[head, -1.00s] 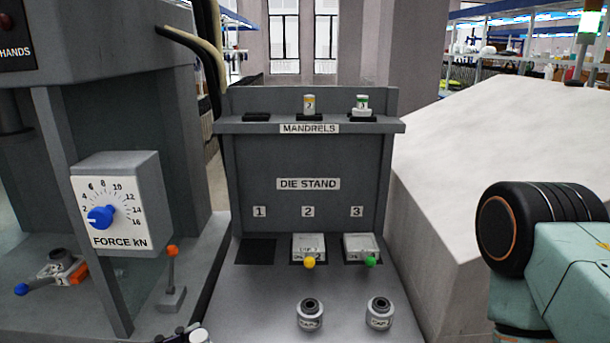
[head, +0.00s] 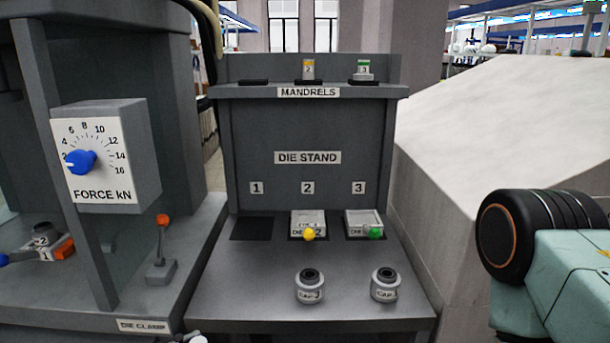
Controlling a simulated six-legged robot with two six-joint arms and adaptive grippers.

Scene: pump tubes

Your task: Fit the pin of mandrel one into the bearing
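Mandrel one is not identifiable in view; the leftmost place (head: 254,82) on the mandrel shelf is empty. I cannot identify the bearing.
The die stand (head: 306,133) holds a yellow-knobbed die (head: 308,222) and a green-knobbed die (head: 363,222); place 1 (head: 252,229) is empty. Two caps (head: 309,288) (head: 384,286) stand in front. The force box (head: 105,150) and an orange-tipped lever (head: 161,250) are left. A pale sloped block (head: 490,140) is right.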

